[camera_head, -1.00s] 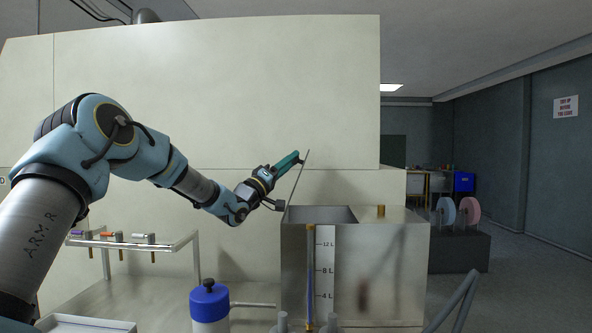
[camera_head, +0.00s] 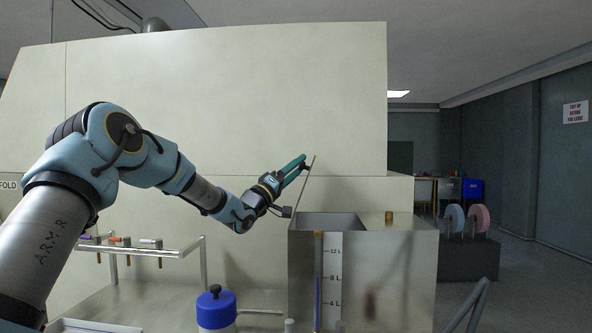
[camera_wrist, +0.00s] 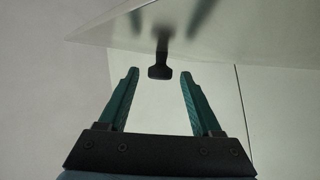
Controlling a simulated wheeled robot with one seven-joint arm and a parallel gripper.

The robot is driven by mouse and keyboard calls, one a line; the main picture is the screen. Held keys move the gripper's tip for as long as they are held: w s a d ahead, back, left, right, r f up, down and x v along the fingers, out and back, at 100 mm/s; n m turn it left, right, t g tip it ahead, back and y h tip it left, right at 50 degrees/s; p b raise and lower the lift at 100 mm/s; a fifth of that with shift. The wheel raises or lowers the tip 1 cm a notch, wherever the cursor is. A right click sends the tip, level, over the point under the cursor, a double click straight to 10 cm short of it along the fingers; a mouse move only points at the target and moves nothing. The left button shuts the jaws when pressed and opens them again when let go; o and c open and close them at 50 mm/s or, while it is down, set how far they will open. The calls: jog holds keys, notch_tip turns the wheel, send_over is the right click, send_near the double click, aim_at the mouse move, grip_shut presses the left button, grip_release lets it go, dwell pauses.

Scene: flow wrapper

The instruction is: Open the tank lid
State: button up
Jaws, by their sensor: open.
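The tank (camera_head: 390,275) is a metal box with a level scale on its front. Its top opening (camera_head: 330,221) is uncovered. The lid (camera_head: 302,190) is a thin plate, seen nearly edge-on, standing steeply up from the opening's left side and leaning a little right. In the wrist view the lid (camera_wrist: 225,42) is a pale panel with a dark handle (camera_wrist: 159,71) sticking out. My gripper (camera_head: 302,161) is at the lid's upper left side. In the wrist view its green fingers (camera_wrist: 160,75) are open, on either side of the handle's end, with gaps visible.
A blue-capped bottle (camera_head: 216,308) stands in front, left of the tank. A rack with small valves (camera_head: 150,243) is further left. A large pale cabinet wall (camera_head: 230,110) rises behind my arm. A small brass knob (camera_head: 389,218) sits on the tank top.

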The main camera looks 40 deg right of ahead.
jog(key=b+v, duration=0.3)
jog(key=v, duration=0.7)
jog(key=shift+a+b, duration=0.35)
jog(key=shift+a, duration=0.05)
jog(key=shift+f, duration=0.15)
jog(key=w+a+f+n+t+y+p, duration=0.1)
jog(key=w+a+f+n+t+y, duration=0.15)
jog(key=a+f+y, duration=0.75)
jog(key=w+a+f+n+t+y, duration=0.1)
jog(key=w+a+f+t+y, duration=0.25)
jog(key=a+f+y, duration=0.6)
jog(key=s+a+f+g+y+p, duration=0.1)
jog(key=s+a+f+g, duration=0.15)
jog(key=a, duration=0.65)
jog(key=s+a+f+g+y, duration=0.15)
jog(key=s+a, duration=0.25)
jog(key=a, duration=0.5)
jog(key=s+a+f+n+g, duration=0.1)
jog(key=s+a+g, duration=0.1)
jog(key=s+a, duration=0.3)
jog(key=s+a+f+g+y, duration=0.1)
jog(key=s+a, duration=0.4)
jog(key=s, duration=0.6)
jog(key=shift+f+n+g+p, duration=0.35)
jog(key=shift+f+g, duration=0.25)
jog(key=shift+f, duration=0.15)
